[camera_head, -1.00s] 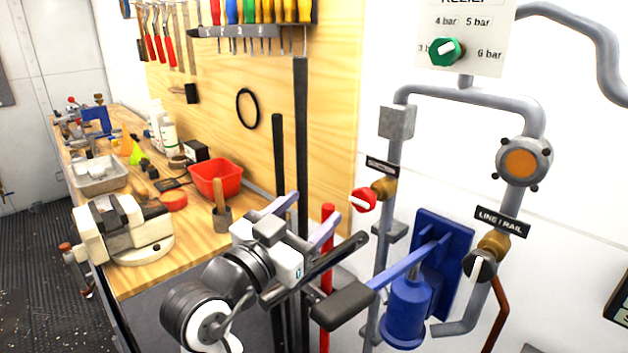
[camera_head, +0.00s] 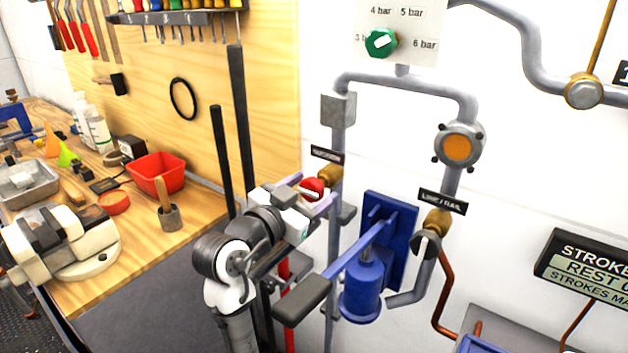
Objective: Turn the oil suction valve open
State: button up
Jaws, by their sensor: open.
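The suction valve has a red knob (camera_head: 312,188) with a pale bar across its face, on a brass body (camera_head: 330,174) on the grey pipe. A dark label (camera_head: 327,154) above it is too blurred to read surely. My gripper (camera_head: 307,193) is open, with its pale lavender fingers reaching toward the knob. In the picture the knob shows between the fingertips, one at its upper left and one at its lower right. I cannot tell whether either finger touches it.
A blue hand pump (camera_head: 361,290) with a long black-gripped lever (camera_head: 302,300) stands right of and below my gripper. The line/rail valve (camera_head: 428,242) is farther right. A green relief knob (camera_head: 381,42) is above. The workbench (camera_head: 202,207) lies to the left.

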jog(key=shift+x, duration=0.9)
jog(key=shift+c, duration=0.4)
jog(key=c, duration=0.9)
